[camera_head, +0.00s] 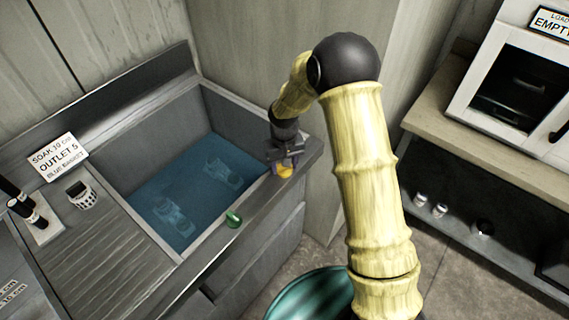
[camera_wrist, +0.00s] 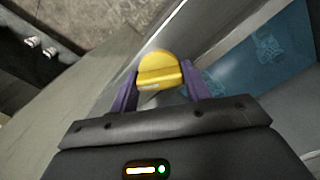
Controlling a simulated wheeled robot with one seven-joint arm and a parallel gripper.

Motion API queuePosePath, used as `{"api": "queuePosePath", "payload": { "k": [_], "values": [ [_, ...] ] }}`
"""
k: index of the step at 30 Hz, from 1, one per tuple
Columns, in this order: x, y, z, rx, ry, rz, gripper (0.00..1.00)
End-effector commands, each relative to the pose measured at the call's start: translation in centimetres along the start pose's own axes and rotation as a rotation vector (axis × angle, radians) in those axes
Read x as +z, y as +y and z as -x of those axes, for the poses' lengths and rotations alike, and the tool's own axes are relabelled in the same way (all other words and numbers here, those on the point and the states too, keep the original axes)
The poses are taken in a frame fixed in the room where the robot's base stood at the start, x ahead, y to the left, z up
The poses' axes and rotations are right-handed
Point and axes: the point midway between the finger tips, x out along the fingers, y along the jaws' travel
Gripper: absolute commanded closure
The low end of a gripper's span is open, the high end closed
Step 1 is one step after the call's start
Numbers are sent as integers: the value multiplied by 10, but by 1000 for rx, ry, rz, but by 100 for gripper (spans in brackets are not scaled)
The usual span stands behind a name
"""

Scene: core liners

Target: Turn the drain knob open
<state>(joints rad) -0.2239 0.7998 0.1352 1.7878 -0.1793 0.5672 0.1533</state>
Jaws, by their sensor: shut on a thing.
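The yellow drain knob (camera_head: 285,171) sits on the right part of the sink's front rim. In the wrist view the knob (camera_wrist: 158,66) shows as a round yellow disc with a raised grip bar. My gripper (camera_head: 284,163) reaches down to it from above. Its purple fingers (camera_wrist: 159,88) stand on either side of the knob's grip bar and are shut on it. The sink (camera_head: 222,91) holds blue water (camera_head: 185,195), with some pale objects under the surface. The drain itself cannot be made out.
A green knob (camera_head: 233,218) sits on the same front rim, left of my gripper. A bench with a white cabinet (camera_head: 520,80) is at right. A teal round container (camera_head: 300,295) stands below.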

Motion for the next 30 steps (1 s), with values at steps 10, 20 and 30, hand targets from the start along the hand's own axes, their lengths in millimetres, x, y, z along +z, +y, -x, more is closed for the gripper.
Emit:
{"api": "queuePosePath", "payload": {
  "k": [10, 20, 30],
  "values": [
    [-1, 0, 1, 1, 3, 323, 75],
    [-1, 1, 1, 1, 3, 539, 76],
    [-1, 1, 0, 1, 2, 607, 76]
  ]
}}
